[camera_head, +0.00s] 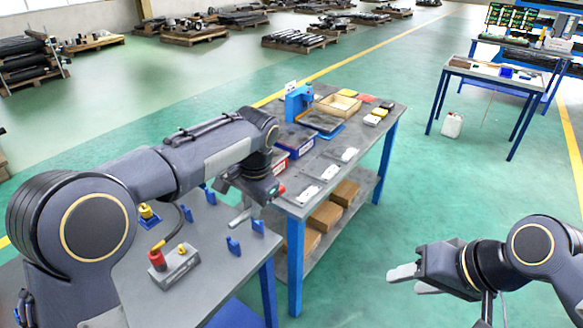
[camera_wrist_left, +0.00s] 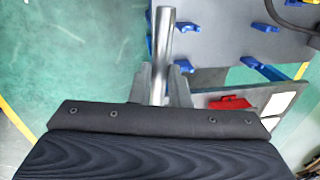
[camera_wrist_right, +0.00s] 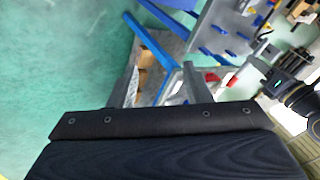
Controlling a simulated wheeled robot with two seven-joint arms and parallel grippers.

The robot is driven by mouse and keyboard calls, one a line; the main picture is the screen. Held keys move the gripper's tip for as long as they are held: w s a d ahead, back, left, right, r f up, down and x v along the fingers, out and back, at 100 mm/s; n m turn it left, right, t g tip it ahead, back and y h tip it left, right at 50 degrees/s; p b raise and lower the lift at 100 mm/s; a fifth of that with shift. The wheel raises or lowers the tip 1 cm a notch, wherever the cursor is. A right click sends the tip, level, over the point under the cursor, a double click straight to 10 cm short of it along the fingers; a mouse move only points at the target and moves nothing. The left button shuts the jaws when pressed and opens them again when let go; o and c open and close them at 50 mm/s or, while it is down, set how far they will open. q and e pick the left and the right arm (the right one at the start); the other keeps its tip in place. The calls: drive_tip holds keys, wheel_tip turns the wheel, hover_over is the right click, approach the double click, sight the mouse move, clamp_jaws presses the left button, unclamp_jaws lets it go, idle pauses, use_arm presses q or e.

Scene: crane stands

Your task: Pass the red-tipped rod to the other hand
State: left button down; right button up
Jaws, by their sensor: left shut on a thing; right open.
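My left gripper (camera_head: 252,208) is shut on the rod, above the gap between the two tables. The rod's bare metal end (camera_head: 238,218) sticks out below the gripper. In the left wrist view the silver rod (camera_wrist_left: 163,50) runs up from between the fingers (camera_wrist_left: 160,88). A red patch (camera_head: 281,188) shows beside the gripper in the head view; I cannot tell whether it is the rod's tip. My right gripper (camera_head: 404,280) is open and empty over the green floor at the lower right, well apart from the rod. Its spread fingers (camera_wrist_right: 160,85) show in the right wrist view.
The near grey table (camera_head: 215,285) carries several blue holders (camera_head: 233,246) and a control box (camera_head: 175,268) with red and yellow knobs. The workbench behind (camera_head: 370,140) holds trays, a wooden box (camera_head: 338,105) and white cards (camera_head: 348,155). Open floor lies around my right gripper.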

drive_tip(key=w+a+r+m+g+y, duration=0.1)
drive_tip(key=w+a+r, duration=0.15)
drive_tip(key=w, duration=0.45)
drive_tip(key=w+a+r+m+g, duration=0.15)
drive_tip(key=w+a, duration=0.25)
drive_tip(key=w, duration=0.4)
drive_tip(key=w+a+r+m+g+y, duration=0.1)
drive_tip(key=w+a+r, duration=0.25)
drive_tip(key=w, duration=0.35)
drive_tip(key=w+a+f+g, duration=0.2)
drive_tip(key=w+a+f, duration=0.1)
drive_tip(key=w+a, duration=0.35)
drive_tip(key=shift+m+t, duration=0.25)
drive_tip(key=shift+m, duration=0.2)
drive_tip(key=x, duration=1.1)
drive_tip(key=shift+s+a, duration=0.4)
clamp_jaws()
use_arm(q)
drive_tip(key=c, duration=1.3)
unclamp_jaws()
